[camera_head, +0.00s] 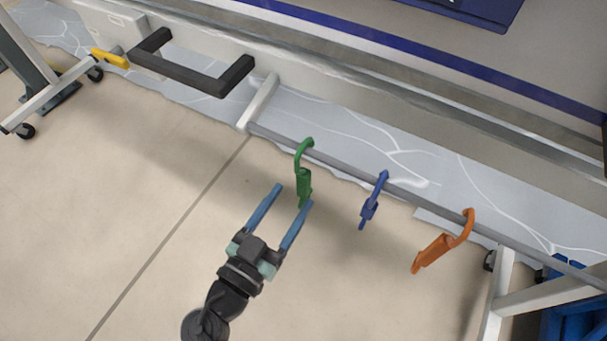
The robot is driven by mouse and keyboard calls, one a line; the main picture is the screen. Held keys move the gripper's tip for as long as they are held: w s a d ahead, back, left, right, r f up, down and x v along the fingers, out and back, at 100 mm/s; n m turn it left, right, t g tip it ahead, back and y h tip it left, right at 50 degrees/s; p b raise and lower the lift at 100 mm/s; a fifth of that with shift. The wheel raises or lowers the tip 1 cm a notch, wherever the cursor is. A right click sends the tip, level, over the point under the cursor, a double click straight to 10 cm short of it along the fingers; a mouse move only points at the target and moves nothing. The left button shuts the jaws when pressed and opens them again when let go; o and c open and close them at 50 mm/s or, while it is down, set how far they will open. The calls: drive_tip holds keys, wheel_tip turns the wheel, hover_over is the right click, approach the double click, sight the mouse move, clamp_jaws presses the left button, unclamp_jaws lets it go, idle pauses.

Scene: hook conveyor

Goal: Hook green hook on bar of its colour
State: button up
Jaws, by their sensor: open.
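The green hook (304,184) hangs by its curved top over a grey bar (345,162), with its straight body hanging below. A blue hook (369,207) and an orange hook (440,248) hang from the same bar to its right. My gripper (293,196) is open and empty in the lower middle, its two blue fingers pointing up toward the green hook. The right fingertip is close below the green hook's lower end; whether they touch cannot be told. I cannot make out a green bar in this view.
A black U-shaped handle frame (190,75) and a yellow piece (110,58) are at the upper left. White stands on wheels are at the left (50,95) and lower right (497,290). Blue crates (575,325) are at the right corner. The floor at lower left is clear.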

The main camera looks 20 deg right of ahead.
drive_tip(key=b+x, duration=0.1)
drive_tip(key=x, duration=0.7)
drive_tip(key=shift+w+d, duration=0.2)
drive_tip(key=shift+d, duration=0.05)
clamp_jaws()
idle(1.9)
